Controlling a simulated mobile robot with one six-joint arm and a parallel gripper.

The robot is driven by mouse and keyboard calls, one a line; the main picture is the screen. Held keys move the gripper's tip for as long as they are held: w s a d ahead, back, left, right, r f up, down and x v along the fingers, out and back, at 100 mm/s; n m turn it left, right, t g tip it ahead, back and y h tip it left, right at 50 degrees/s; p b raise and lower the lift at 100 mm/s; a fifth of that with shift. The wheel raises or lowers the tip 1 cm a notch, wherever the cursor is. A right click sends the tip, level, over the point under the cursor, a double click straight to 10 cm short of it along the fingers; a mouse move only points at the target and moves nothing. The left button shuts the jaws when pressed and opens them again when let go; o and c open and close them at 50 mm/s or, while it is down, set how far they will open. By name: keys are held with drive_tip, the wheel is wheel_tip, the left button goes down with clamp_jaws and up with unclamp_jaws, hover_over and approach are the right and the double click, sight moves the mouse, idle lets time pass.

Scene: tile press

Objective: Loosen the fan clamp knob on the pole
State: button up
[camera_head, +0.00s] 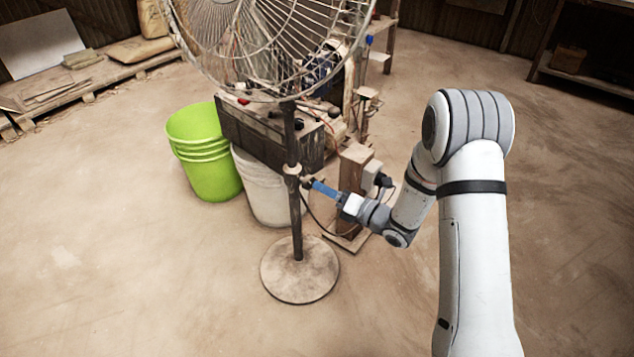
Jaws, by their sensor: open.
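The fan pole (296,215) stands upright on a round base (300,270), with the large wire fan head (270,40) at its top. A pale clamp collar (292,169) sits around the pole about halfway up. The clamp knob is on the collar's right side, small and partly hidden by the gripper tip. My gripper (312,184) has blue fingers and reaches in from the right, its tips at or very near the knob. The fingers are open. I cannot tell whether they touch the knob or stand around it.
Green buckets (205,150) and a white bucket (262,190) stand behind the pole. A dusty machine with a dark box (265,135) and loose cables is close behind. A wooden post (352,175) stands behind my wrist. The floor in front is clear.

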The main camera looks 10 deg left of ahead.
drive_tip(key=shift+p+v, duration=0.3)
drive_tip(key=shift+v, duration=1.5)
